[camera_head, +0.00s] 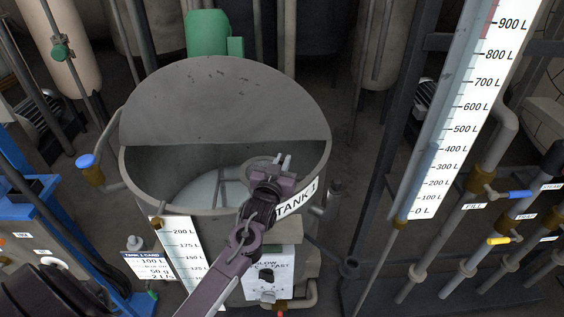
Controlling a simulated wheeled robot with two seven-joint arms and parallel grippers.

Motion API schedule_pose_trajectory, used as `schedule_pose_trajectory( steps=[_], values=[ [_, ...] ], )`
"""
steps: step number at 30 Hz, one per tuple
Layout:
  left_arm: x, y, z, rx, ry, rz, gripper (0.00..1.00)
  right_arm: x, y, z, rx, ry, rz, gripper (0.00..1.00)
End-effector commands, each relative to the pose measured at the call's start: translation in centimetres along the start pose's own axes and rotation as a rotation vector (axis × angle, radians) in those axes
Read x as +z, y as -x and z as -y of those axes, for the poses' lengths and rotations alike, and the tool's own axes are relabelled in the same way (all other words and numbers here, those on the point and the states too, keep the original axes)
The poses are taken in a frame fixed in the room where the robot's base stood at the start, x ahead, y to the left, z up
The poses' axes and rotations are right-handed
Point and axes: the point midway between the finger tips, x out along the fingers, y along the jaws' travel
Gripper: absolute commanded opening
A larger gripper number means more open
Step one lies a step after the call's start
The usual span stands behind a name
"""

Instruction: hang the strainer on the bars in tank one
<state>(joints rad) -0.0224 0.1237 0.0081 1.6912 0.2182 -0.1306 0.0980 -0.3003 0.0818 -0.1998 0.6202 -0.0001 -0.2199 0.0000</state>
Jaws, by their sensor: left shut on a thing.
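Tank one (140,175) is an open grey metal vessel labelled TANK 1, with its half lid raised at the back and pale liquid (195,190) inside. Thin grey bars (220,187) show inside the tank, partly hidden by my gripper. My left gripper (276,170) is over the right part of the tank opening. It is shut on a grey piece that seems to be the strainer (260,161), mostly hidden behind the gripper. I cannot tell whether the strainer touches the bars. My right gripper is out of view.
A tall level scale (465,110) stands on the right, beside pipes with blue (520,194) and yellow (498,241) valve handles. A shorter scale (183,255) and a tank card (152,270) are at the tank's front left. A control box (270,272) is at its front.

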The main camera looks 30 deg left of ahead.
Motion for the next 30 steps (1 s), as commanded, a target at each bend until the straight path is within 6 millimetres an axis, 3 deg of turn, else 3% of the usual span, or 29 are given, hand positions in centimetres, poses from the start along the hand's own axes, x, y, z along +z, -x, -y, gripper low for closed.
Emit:
schedule_pose_trajectory(
  steps=[14,30],
  values=[
    [0.0,0.0,0.0,0.0,0.0,-0.002,0.0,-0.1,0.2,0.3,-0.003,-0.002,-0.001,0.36],
    [1.3,0.0,0.0,0.0,0.0,-0.002,0.0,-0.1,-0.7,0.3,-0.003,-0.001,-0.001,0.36]
  ],
)
